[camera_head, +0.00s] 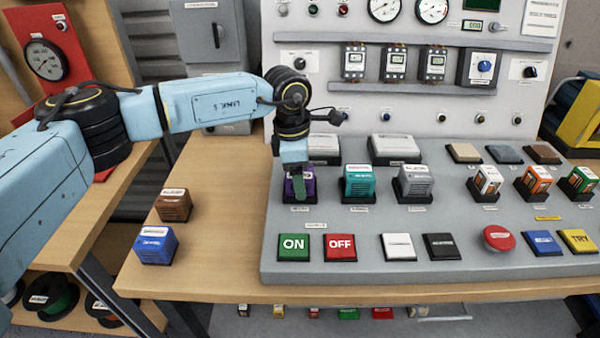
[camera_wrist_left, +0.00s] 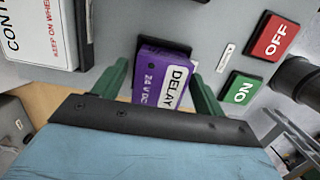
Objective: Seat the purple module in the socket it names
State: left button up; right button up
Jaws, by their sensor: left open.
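The purple module (camera_head: 312,185), labelled DELAY and 24 V DC in the left wrist view (camera_wrist_left: 157,72), stands at the leftmost dark socket (camera_head: 300,203) in the row on the grey panel. Whether it is fully seated cannot be told. My left gripper (camera_head: 299,184) is over it from above; in the left wrist view its open green fingers (camera_wrist_left: 162,88) stand on either side of the module, with visible gaps. The gripper partly hides the module in the head view. My right gripper is not in view.
A teal module (camera_head: 360,183) and a grey module (camera_head: 413,183) stand to the right in their sockets. The ON button (camera_head: 293,247) and OFF button (camera_head: 340,247) are in front. A brown block (camera_head: 173,205) and a blue block (camera_head: 156,245) sit on the wooden bench at left.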

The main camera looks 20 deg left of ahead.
pick_arm(q)
jog(key=shift+r, duration=0.15)
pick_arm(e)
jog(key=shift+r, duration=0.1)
pick_arm(q)
notch_tip(320, 180, up, 12)
jog(key=a+p, duration=0.1)
jog(key=shift+s+a+p, duration=0.15)
jog(key=shift+s+p, duration=0.05)
jog(key=shift+p, duration=0.1)
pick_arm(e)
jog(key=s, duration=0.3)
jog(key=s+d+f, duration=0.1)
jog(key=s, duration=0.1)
